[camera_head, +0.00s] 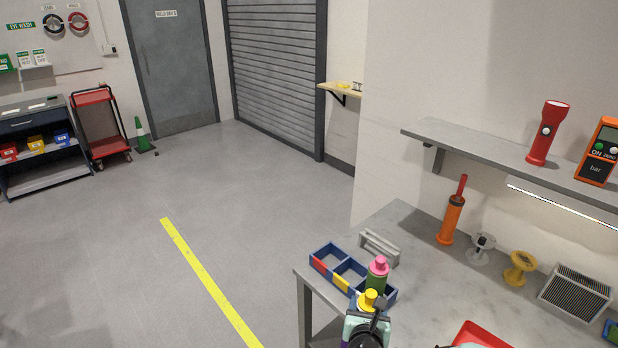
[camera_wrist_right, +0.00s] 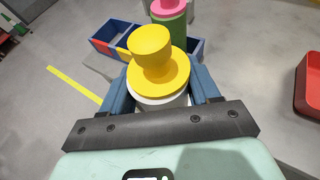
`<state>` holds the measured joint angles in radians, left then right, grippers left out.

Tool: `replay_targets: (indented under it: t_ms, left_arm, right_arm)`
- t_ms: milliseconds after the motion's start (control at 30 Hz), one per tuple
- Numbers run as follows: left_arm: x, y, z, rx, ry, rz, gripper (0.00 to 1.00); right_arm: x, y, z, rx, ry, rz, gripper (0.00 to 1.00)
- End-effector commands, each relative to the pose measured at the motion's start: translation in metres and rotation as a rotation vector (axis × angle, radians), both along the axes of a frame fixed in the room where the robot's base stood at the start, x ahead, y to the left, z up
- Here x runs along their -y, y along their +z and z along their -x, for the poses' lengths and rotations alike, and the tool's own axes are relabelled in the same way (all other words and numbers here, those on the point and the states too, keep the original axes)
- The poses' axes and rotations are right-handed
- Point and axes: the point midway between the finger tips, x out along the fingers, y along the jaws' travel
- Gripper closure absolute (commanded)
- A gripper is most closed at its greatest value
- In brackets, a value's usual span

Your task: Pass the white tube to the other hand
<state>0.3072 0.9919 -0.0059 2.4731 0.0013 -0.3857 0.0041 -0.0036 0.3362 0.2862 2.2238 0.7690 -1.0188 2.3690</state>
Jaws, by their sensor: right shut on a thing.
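The white tube (camera_wrist_right: 165,102) has a yellow flanged cap (camera_wrist_right: 155,65) on top. In the right wrist view it stands between the two blue fingers of my right gripper (camera_wrist_right: 163,88), which is shut on it just below the cap. Most of the tube's body is hidden by the cap and the gripper. In the head view the yellow cap (camera_head: 369,300) shows at the bottom, above my right gripper (camera_head: 367,315). My left gripper is not in view.
A blue bin with compartments (camera_head: 335,279) stands on the grey bench (camera_head: 430,275), with a green tube with a pink cap (camera_head: 377,274) by it. A red tray (camera_head: 480,336) lies at the bottom right. An orange tool (camera_head: 451,220) and spools stand further back, under a shelf (camera_head: 470,147).

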Motion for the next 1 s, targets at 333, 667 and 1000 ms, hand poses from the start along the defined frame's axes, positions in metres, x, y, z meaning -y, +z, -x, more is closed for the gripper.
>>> replay_targets:
  t_ms: [333, 667, 1000]
  left_arm:
    - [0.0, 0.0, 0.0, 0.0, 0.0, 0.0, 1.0]
    - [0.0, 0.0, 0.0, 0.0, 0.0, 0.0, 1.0]
    - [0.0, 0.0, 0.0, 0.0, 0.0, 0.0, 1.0]
  right_arm:
    - [-0.021, -0.006, 0.003, 0.0, 0.116, 0.001, 0.93]
    - [-0.09, -0.023, 0.013, -0.002, 0.503, 0.0, 0.93]
    - [-0.126, -0.031, 0.018, -0.001, 0.707, 0.0, 0.93]
